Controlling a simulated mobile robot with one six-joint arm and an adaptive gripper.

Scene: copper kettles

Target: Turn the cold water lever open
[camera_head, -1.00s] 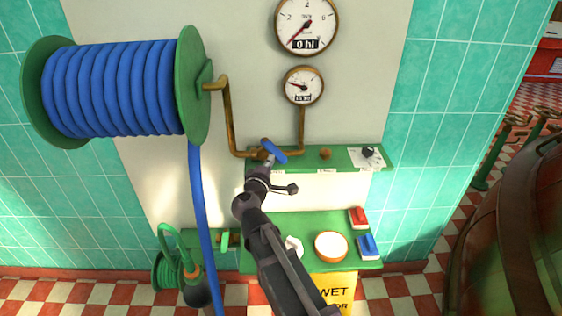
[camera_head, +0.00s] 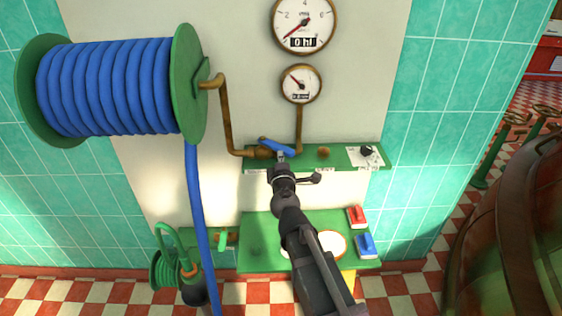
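The cold water lever (camera_head: 276,146) is a small blue handle on the brass pipe, at the left end of the green wall shelf. It lies slanted, nearly along the pipe, with its right end slightly lower. My gripper (camera_head: 282,158) is at the lever's underside near its right half and seems to touch it. The fingertips are small and partly hidden by my arm, so I cannot tell whether they are open or shut.
A blue hose reel (camera_head: 110,87) hangs at the left, with its hose running down. Two gauges, an upper one (camera_head: 303,22) and a lower one (camera_head: 301,83), are above the lever. A lower green shelf (camera_head: 262,228) holds red and blue brushes. A large copper kettle (camera_head: 500,250) stands right.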

